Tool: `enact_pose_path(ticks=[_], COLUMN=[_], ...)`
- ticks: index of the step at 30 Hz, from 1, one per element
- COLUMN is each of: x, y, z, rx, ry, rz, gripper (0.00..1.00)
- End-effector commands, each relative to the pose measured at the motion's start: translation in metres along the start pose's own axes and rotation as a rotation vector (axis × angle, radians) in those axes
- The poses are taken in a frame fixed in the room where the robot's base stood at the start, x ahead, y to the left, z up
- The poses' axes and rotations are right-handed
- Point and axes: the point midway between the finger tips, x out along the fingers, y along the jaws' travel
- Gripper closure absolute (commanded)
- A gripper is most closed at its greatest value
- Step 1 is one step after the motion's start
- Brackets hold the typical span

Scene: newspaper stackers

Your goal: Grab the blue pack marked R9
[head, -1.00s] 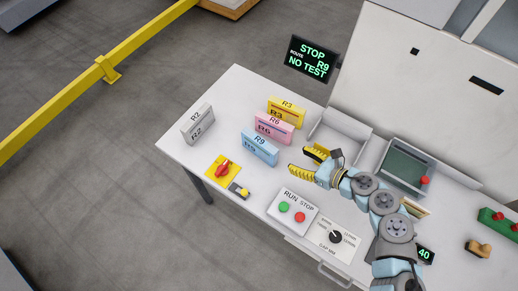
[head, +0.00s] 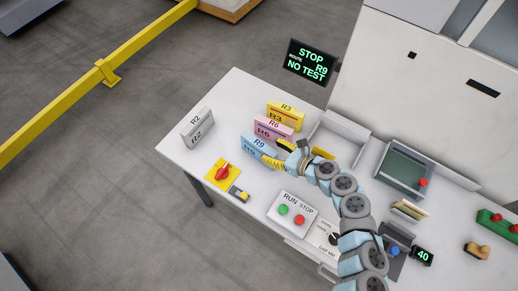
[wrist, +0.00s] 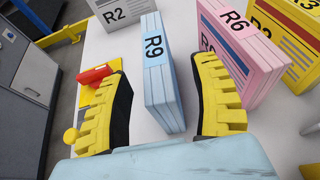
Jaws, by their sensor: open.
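The blue pack marked R9 (head: 258,148) stands upright on the white table, in front of the pink pack. In the wrist view the blue pack (wrist: 160,75) stands between my two yellow-padded fingers, with a gap on each side. My gripper (head: 278,156) is open at the right end of the blue pack in the head view. In the wrist view my gripper (wrist: 167,100) has its left finger on the side of the red switch and its right finger between the blue and pink packs. The pack's lower part is partly hidden by my gripper.
The pink R6 pack (head: 272,130) stands close behind the blue one, with the yellow R3 pack (head: 285,115) behind it. The grey R2 pack (head: 197,128) stands at the left. A red switch (head: 222,172) and a RUN/STOP box (head: 292,209) lie nearer the front edge.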

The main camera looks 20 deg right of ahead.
Motion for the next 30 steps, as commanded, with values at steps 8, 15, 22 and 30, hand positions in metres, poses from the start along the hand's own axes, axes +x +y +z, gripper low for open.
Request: enact_pose_path(ticks=[8, 15, 22, 30], x=[0.015, 0.045, 0.060, 0.061], y=[0.002, 0.003, 0.003, 0.004], z=[0.003, 0.012, 0.009, 0.008], rx=[0.000, 0.001, 0.000, -0.001], ry=[0.001, -0.001, 0.002, 0.002], rz=[0.003, 0.000, 0.001, 0.001], gripper=[0.37, 0.37, 0.37, 0.37])
